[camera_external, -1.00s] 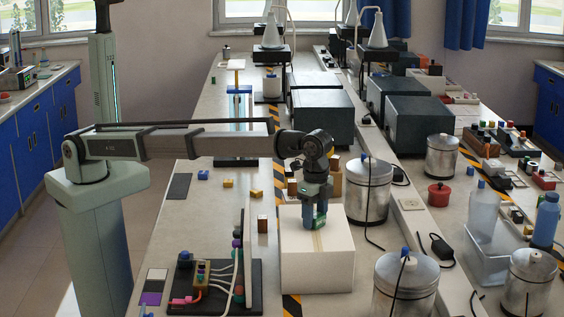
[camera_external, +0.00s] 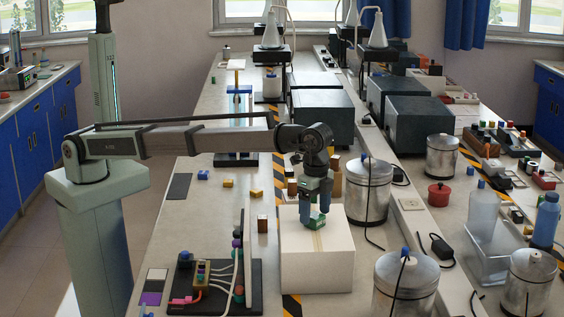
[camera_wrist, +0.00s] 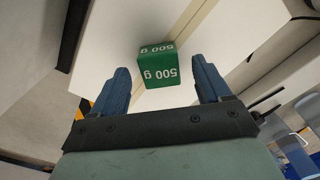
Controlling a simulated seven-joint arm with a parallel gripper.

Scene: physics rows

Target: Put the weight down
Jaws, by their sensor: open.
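The weight is a green block marked "500 g" (camera_wrist: 158,66). It rests on top of the white box (camera_external: 318,270), near the box's tape strip, and shows partly below the fingers in the external view (camera_external: 317,220). My gripper (camera_external: 317,208) is over the box with its fingers pointing down. In the wrist view its two blue fingers (camera_wrist: 160,88) are spread apart, with clear gaps on both sides of the weight. The fingers do not touch the weight there.
A metal canister (camera_external: 368,192) stands close to the right of the box. A small brown block (camera_external: 263,224) and a black board with wired parts (camera_external: 213,285) lie to the left. Dark grey boxes (camera_external: 322,117) stand farther back. Bench space left of the box is partly clear.

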